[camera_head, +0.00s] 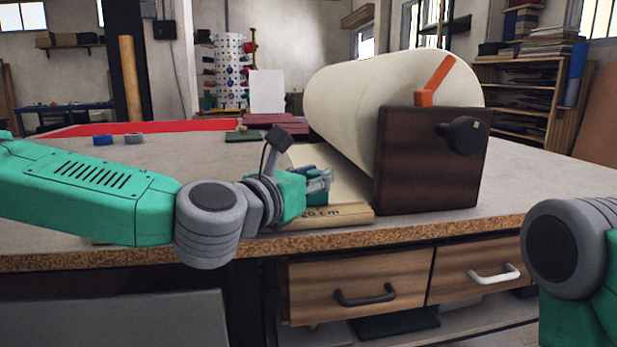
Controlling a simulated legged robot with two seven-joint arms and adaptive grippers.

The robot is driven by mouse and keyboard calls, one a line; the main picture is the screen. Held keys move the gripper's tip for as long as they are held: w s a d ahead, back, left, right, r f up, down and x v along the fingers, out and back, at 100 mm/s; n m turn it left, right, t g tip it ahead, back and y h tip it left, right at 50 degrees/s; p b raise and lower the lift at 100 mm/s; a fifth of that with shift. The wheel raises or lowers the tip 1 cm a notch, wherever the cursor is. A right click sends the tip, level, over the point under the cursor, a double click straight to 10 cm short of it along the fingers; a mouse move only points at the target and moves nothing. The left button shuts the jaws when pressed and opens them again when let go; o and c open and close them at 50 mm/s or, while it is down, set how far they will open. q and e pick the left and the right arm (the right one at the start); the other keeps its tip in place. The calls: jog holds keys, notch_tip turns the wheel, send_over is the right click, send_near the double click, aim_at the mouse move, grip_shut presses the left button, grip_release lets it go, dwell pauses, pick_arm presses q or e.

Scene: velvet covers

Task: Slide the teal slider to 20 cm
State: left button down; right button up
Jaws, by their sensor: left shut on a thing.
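My left gripper (318,184) reaches in from the left, low over the front of the table. It is shut on a small blue-teal piece that looks like the teal slider; the fingers and wrist hide most of it. A wooden ruler bar (345,214) lies along the table's front edge, just below and right of the gripper. Its printed marking reads "20 cm", with the first part partly covered by my wrist. My right gripper is out of view; only part of my right arm shows at the lower right.
A large cream roll (350,100) rests in a dark wooden stand (430,160) right of the gripper, with an orange lever (435,82) and a black knob (465,134). Drawers (355,285) sit below the table edge. Blue and grey rolls (103,140) lie at the back left.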

pick_arm(q)
jog(key=shift+r, duration=0.35)
jog(key=c, duration=1.6)
grip_release()
jog(key=o, duration=0.3)
jog(key=shift+d, duration=0.15)
jog(key=shift+d+f, duration=0.15)
jog(key=v, duration=1.2)
jog(key=shift+f, duration=0.1)
